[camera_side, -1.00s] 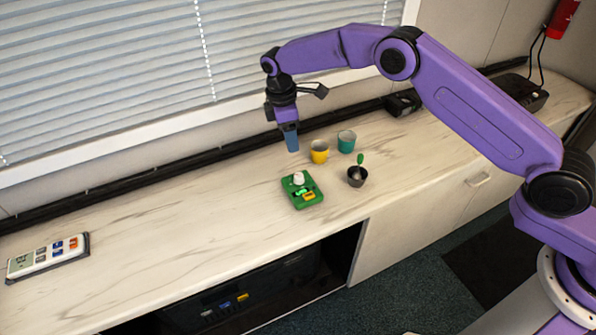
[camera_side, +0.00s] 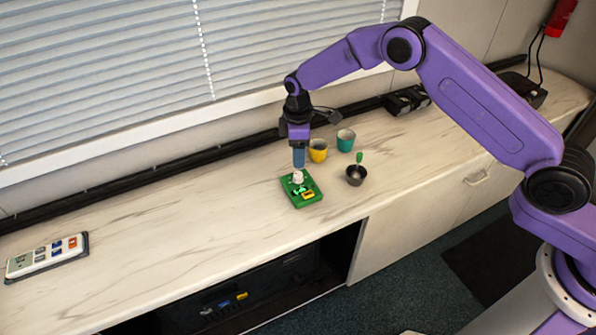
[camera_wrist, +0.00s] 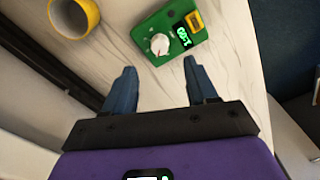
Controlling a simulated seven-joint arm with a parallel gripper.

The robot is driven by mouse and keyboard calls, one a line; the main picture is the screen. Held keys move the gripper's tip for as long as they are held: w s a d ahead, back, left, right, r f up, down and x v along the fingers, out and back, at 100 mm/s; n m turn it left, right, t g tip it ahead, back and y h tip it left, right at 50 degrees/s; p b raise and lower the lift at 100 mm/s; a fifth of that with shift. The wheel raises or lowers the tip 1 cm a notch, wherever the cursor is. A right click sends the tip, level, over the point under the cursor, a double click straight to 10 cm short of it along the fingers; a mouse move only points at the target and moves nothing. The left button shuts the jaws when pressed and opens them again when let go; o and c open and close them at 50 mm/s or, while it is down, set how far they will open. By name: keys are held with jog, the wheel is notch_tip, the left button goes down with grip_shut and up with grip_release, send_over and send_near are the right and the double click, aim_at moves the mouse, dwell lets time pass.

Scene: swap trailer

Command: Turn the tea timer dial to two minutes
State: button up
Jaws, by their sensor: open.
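The tea timer is a green box (camera_side: 305,190) lying on the counter; it also shows in the wrist view (camera_wrist: 180,48). Its white dial (camera_wrist: 159,44) has a red mark, and a small screen beside it shows green characters too small to read surely. A yellow part (camera_wrist: 194,21) sits at one edge. My gripper (camera_side: 299,164) points down just above or behind the dial in the side view. In the wrist view my gripper (camera_wrist: 160,80) has its two blue fingers apart, with nothing between them and the dial beyond their tips.
A yellow cup (camera_side: 318,151) and a teal cup (camera_side: 346,140) stand behind the timer. A dark cup (camera_side: 356,176) with a green-tipped spoon stands to its right. A white button panel (camera_side: 47,257) lies far left. The counter between is clear.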

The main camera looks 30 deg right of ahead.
aim_at(298, 174)
notch_tip(298, 174, down, 8)
jog(key=shift+f, duration=0.1)
jog(key=shift+c, duration=0.3)
jog(key=c, duration=1)
